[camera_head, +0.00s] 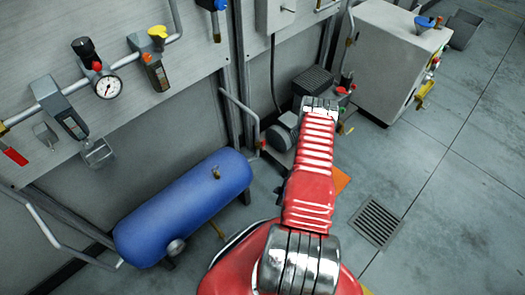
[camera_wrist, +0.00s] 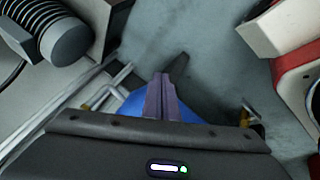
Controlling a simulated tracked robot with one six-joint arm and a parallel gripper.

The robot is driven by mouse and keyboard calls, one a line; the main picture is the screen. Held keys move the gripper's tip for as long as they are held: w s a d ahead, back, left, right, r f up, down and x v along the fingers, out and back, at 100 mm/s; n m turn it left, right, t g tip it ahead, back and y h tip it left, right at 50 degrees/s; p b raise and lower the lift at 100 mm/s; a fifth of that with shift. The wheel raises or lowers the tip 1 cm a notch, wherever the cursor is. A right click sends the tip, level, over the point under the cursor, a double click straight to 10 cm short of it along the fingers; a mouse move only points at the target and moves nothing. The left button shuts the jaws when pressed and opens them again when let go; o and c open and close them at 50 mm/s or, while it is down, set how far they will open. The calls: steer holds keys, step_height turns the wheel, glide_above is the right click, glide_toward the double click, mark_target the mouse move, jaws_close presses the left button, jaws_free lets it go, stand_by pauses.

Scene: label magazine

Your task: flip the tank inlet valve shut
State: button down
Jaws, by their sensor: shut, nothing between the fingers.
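The blue tank (camera_head: 190,205) lies on its side below the wall panel in the head view. A small brass fitting (camera_head: 216,173) stands on its top. A grey pipe bends down near the tank's right end, with a small red part (camera_head: 262,144) at its foot. I cannot tell which of these parts is the inlet valve, or its position. In the wrist view my gripper (camera_wrist: 163,80) is shut and empty, with part of the blue tank (camera_wrist: 190,110) showing behind it. My arm hides the gripper in the head view.
The wall panel carries a gauge (camera_head: 107,87), a yellow-handled valve (camera_head: 157,33) and a red lever (camera_head: 14,155). A ribbed motor (camera_wrist: 68,38) and pale rails show in the wrist view. A grey cabinet (camera_head: 385,60) stands upper right.

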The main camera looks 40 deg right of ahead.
mark_target(264, 143)
steer(key=w+r+n+t+h, duration=0.2)
steer(key=w+r+n+t, duration=0.5)
steer(key=r+n+t, duration=0.2)
step_height(264, 143, up, 2)
steer(key=shift+r+n+t, duration=0.2)
steer(key=shift+n+t, duration=0.1)
steer(key=shift+t, duration=0.7)
steer(key=shift+a, duration=0.1)
steer(key=w+d, duration=0.6)
steer(key=w, duration=0.4)
steer(key=shift+d, duration=0.1)
